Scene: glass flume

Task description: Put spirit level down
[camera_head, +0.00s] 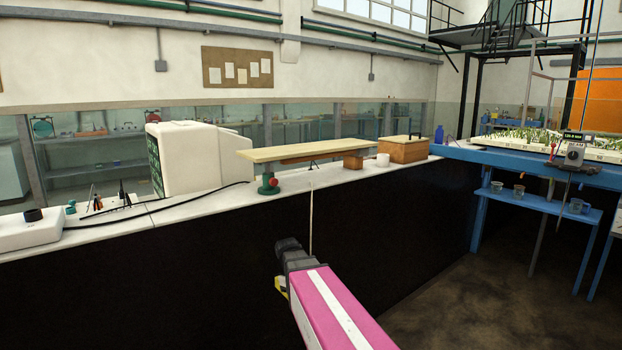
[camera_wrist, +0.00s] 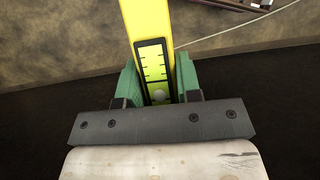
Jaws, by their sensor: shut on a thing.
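The spirit level is yellow, with a dark-framed scale window, and runs up out of the top of the wrist view (camera_wrist: 147,22). My gripper (camera_wrist: 158,78) is shut on it, with one green finger against each side. Its far end is out of that view. In the head view my gripper (camera_head: 290,250) is in front of the dark front of the bench, below the level of its top. Only a small yellow bit of the spirit level (camera_head: 281,284) shows there beside my pink arm; the rest is hidden.
A blue table (camera_head: 480,155) stands at right. Bare bench top lies right of the green foot.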

